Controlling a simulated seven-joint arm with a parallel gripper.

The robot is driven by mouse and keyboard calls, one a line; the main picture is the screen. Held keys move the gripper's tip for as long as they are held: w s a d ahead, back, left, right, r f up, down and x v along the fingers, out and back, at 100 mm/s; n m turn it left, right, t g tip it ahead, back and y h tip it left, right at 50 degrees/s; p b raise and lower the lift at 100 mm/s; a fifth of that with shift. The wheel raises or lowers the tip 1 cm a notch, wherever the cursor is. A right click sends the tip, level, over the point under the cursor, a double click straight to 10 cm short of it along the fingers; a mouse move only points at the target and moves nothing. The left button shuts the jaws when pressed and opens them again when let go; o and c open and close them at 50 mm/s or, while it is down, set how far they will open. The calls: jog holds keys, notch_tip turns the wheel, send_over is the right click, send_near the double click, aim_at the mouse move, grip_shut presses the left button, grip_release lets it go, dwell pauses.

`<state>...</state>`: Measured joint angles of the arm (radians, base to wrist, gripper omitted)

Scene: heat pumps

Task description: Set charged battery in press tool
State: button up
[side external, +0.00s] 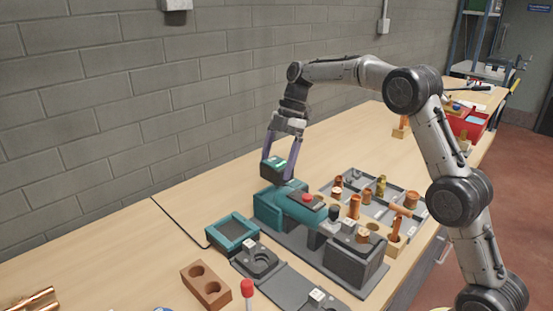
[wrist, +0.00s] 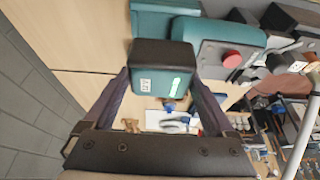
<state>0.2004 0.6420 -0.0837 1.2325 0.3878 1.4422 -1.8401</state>
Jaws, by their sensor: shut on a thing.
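The battery (side external: 272,172) is a dark block with a teal top and a lit green strip. My gripper (side external: 280,155) is shut on it, with one finger on each side. In the wrist view the battery (wrist: 160,60) sits between the fingertips (wrist: 160,80), showing a white label and the green strip. The teal press tool (side external: 300,205), with a red button, lies in a grey stand. The battery is above the tool's rear end at the left; I cannot tell whether they touch. The tool also shows in the wrist view (wrist: 215,55).
A teal-rimmed charger-like tray (side external: 250,238) with a cable is at front left. A grey tray of copper fittings (side external: 345,186) is behind the tool. The wall (side external: 120,120) runs along the left.

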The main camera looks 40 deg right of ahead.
jog(key=shift+f, duration=1.4)
jog(key=shift+f, duration=0.4)
jog(key=o, duration=1.4)
jog(key=shift+o, duration=0.4)
jog(key=shift+f, duration=0.15)
jog(key=v, duration=1.4)
jog(key=shift+r, duration=0.2)
